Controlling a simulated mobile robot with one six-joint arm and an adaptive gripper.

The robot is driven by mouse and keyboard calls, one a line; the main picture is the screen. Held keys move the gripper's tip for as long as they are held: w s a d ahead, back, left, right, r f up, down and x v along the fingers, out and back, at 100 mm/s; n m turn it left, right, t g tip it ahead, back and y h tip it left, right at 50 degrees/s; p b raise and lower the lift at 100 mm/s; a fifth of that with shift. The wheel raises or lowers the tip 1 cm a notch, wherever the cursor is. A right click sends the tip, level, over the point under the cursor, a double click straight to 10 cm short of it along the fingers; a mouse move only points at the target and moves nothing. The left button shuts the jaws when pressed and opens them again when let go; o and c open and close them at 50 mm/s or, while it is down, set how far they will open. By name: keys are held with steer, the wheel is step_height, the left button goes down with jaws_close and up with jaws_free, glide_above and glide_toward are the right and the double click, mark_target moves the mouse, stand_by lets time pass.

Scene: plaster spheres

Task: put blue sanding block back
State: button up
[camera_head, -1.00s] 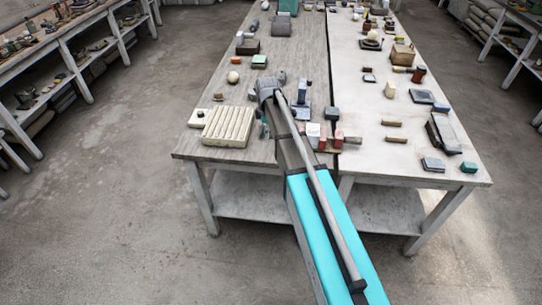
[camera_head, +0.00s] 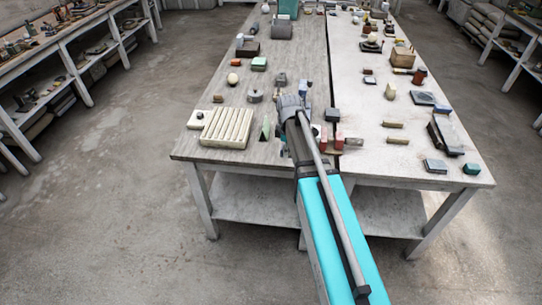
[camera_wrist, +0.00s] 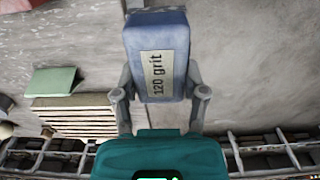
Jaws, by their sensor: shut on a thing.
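The blue sanding block (camera_wrist: 157,62) fills the upper middle of the wrist view.
A cream ribbed tray (camera_head: 227,128) and a green wedge (camera_head: 265,127) lie left of my gripper. Bare table (camera_head: 200,95) shows at the left.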

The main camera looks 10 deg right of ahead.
steer(key=b, duration=0.4)
glide_toward(268, 155)
steer(key=s+d+r, duration=0.2)
steer(key=s, duration=0.3)
steer(key=w+f+b, duration=0.1)
steer(key=f+b, duration=0.1)
steer(key=w+a+f+b, duration=0.1)
steer(key=w+f+b, duration=0.1)
steer(key=shift+w+a+f, duration=0.15)
steer(key=shift+a+f, duration=0.05)
steer(key=shift+f, duration=0.05)
steer(key=shift+w+a+f+b, duration=0.15)
steer(key=shift+w+f+b, duration=0.25)
steer(key=shift+b, duration=0.1)
steer(key=shift+w+a+f+b, duration=0.1)
steer(key=shift+w+f+b, duration=0.25)
steer(key=shift+f+b, duration=1.6)
steer(key=shift+b, duration=0.05)
steer(key=shift+f, duration=0.1)
steer(key=o, duration=1.2)
steer(key=shift+o, duration=0.2)
